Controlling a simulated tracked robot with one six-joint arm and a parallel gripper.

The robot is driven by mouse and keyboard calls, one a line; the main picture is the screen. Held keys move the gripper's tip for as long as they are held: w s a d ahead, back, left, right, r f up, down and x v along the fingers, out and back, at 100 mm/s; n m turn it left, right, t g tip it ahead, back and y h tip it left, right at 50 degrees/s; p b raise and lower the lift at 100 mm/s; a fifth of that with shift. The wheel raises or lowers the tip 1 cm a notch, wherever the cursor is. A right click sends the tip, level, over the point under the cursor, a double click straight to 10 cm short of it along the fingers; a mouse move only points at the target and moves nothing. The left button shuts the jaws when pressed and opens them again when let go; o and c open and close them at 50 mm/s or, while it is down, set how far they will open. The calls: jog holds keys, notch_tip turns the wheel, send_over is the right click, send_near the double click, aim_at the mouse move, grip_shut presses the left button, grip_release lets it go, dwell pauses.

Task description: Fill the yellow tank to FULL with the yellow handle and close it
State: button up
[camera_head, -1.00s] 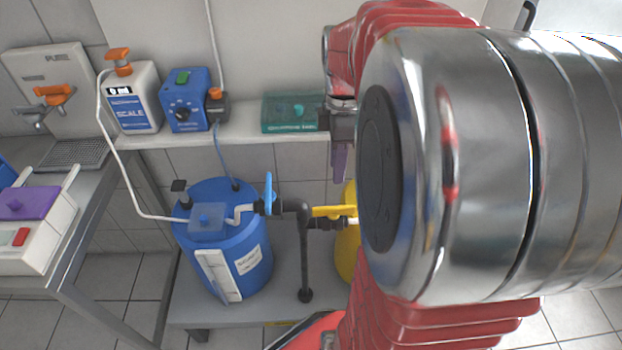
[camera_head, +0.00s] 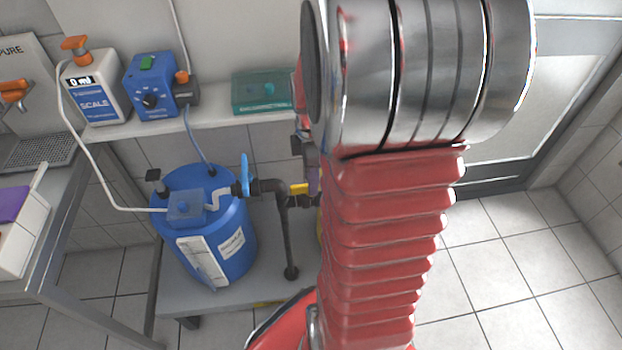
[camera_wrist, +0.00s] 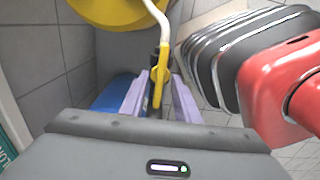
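The yellow handle (camera_wrist: 158,82) shows in the wrist view between the two purple fingers of my gripper (camera_wrist: 160,92). The fingers stand apart with gaps beside the handle; contact is not clear. In the head view part of the yellow handle (camera_head: 299,189) shows on the dark pipe, with a purple finger of my gripper (camera_head: 313,180) just to its right. The yellow tank (camera_wrist: 105,10) shows at the top of the wrist view. In the head view only a sliver of it shows behind my arm. Its level marking is hidden.
The blue tank (camera_head: 215,240) with its upright blue handle (camera_head: 245,174) stands left of the yellow handle. A dark pipe (camera_head: 286,240) stands between the tanks. A shelf (camera_head: 215,128) holds a scale bottle, blue pump and green box. The floor at right is clear.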

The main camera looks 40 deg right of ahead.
jog(key=shift+f, duration=0.35)
jog(key=shift+c, duration=0.2)
grip_shut()
